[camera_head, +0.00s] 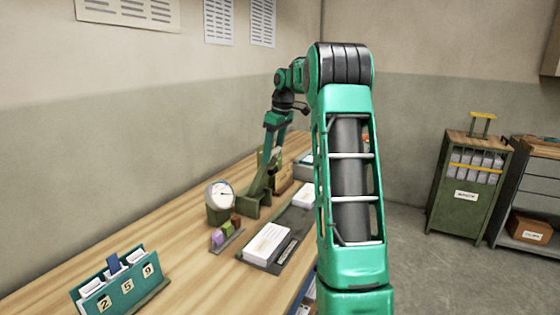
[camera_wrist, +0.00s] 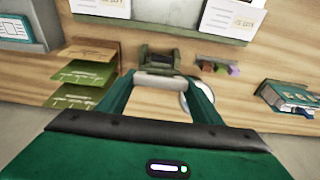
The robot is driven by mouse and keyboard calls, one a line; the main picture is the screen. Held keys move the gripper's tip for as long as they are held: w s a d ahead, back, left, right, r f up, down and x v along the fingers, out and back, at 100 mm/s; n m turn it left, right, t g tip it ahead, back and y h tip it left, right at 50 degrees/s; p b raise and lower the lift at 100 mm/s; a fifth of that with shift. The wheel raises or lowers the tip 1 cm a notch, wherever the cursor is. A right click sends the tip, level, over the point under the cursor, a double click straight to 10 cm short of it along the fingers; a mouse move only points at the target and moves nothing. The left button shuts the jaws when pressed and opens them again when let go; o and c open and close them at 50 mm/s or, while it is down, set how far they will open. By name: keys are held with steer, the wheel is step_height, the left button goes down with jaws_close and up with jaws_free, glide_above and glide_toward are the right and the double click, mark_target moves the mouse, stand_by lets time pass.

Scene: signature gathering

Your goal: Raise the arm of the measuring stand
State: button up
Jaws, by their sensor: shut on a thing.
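The measuring stand (camera_head: 252,207) is a dark green frame on the wooden table, close beside a round white dial (camera_head: 220,194). My gripper (camera_head: 272,160) reaches down to the stand from above; the contact is small and partly hidden in the head view. In the wrist view, my gripper (camera_wrist: 160,82) has its two green fingers on either side of a pale rounded bar (camera_wrist: 160,80), which I take to be the stand's arm. It is shut on this bar. The stand's dark green body (camera_wrist: 160,59) shows just beyond it. The dial (camera_wrist: 188,101) is partly hidden by a finger.
A row of small coloured blocks (camera_head: 226,233) and a tray with white cards (camera_head: 267,243) lie near the stand. A green number holder (camera_head: 118,286) stands at the front left. The wall is behind the table. A green cabinet (camera_head: 467,184) stands on the floor at right.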

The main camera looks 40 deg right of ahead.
steer(key=shift+w+a+r, duration=0.15)
steer(key=shift+w+a, duration=0.1)
steer(key=shift+w, duration=0.45)
steer(key=shift+w+a+r, duration=0.15)
steer(key=shift+w+a, duration=0.1)
steer(key=shift+w, duration=0.45)
steer(key=o, duration=1.5)
steer(key=v, duration=1)
steer(key=shift+r, duration=0.35)
